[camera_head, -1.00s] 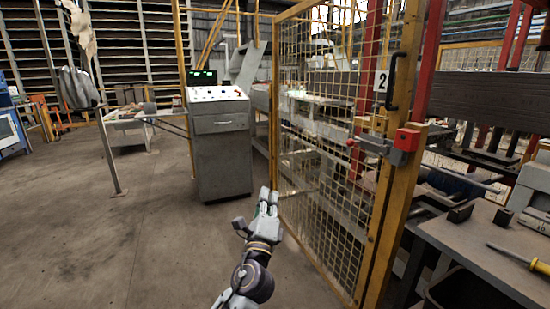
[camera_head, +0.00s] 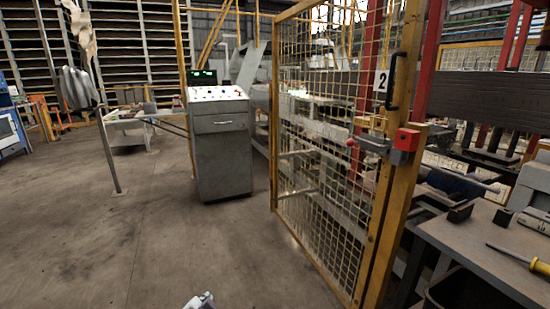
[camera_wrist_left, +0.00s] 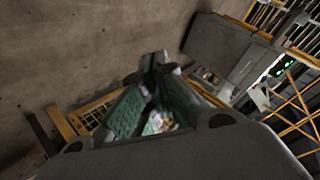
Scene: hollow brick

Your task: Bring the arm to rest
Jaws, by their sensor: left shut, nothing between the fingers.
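My left gripper (camera_head: 203,300) shows only as a small grey tip at the bottom edge of the head view. The rest of the left arm is out of that view. In the left wrist view the left gripper (camera_wrist_left: 158,68) has its green-padded fingers together at the tips, with nothing held. It hangs over bare floor in the head view. My right gripper is not in view.
A yellow mesh gate (camera_head: 335,170) with a red latch (camera_head: 407,139) stands to the right. A grey control cabinet (camera_head: 222,150) stands behind. A workbench (camera_head: 490,240) with a screwdriver (camera_head: 522,258) is at the right. The concrete floor (camera_head: 110,240) at left is clear.

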